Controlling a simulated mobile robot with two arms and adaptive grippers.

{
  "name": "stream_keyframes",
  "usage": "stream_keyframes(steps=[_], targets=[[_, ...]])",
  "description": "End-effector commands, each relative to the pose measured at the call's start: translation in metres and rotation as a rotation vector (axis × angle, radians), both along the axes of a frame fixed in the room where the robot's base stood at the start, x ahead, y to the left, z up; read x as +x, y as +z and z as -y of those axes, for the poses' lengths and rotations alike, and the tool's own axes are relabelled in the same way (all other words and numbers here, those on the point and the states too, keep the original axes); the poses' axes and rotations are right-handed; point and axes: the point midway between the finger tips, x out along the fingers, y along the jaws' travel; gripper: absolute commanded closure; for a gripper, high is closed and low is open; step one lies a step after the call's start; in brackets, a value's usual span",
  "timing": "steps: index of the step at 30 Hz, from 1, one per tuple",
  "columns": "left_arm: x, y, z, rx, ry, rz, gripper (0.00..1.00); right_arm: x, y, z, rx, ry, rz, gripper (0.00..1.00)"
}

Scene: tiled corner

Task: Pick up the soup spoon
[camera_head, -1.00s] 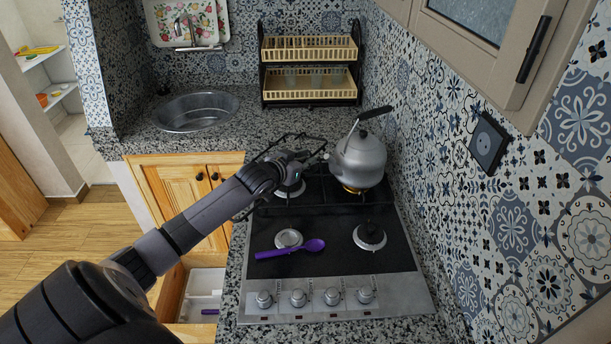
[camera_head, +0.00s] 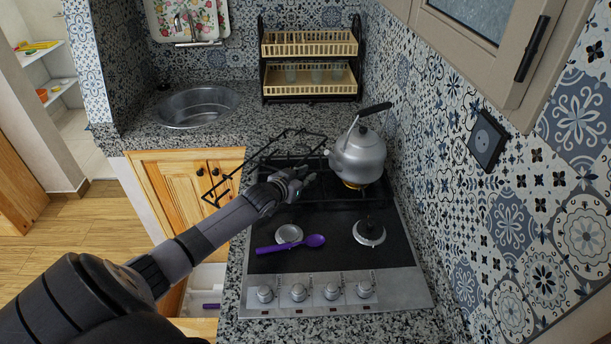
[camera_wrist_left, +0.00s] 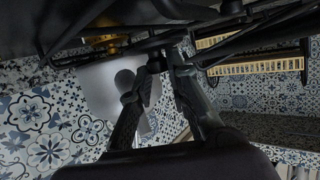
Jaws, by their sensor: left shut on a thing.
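The purple soup spoon (camera_head: 290,244) lies on the front left of the black hob, its bowl toward the right and its handle across the front left burner. My left gripper (camera_head: 301,178) is above the hob, behind the spoon and apart from it. It appears shut on a bar of the black pan grate (camera_head: 222,184), which sits tilted and sticks out past the hob's left edge. In the left wrist view, my left gripper's fingers (camera_wrist_left: 166,62) are close together by dark bars; the exact contact is hard to see. My right gripper is not in view.
A grey kettle (camera_head: 359,157) stands on the lit back right burner, close to my left gripper. An open drawer (camera_head: 207,278) with a purple item is below left. The sink (camera_head: 197,107) and dish rack (camera_head: 309,92) are behind. A tiled wall bounds the right.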

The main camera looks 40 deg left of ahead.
Motion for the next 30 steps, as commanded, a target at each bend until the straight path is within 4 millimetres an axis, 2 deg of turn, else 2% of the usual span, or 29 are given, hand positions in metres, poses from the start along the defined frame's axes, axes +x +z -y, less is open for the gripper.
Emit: stream_keyframes(steps=[10,11,19,30], targets=[[0.0002,-0.0076,0.0,0.0,0.0,0.0,1.0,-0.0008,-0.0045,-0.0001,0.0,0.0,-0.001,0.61],[0.0001,-0.0079,0.0,0.0,0.0,0.0,0.82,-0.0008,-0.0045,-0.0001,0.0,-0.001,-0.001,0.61],[0.0001,-0.0077,0.0,0.0,0.0,0.0,0.64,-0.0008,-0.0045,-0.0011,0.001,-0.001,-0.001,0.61],[0.0001,-0.0028,-0.0001,0.0,0.0,0.001,0.64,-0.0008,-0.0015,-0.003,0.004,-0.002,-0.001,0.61]])
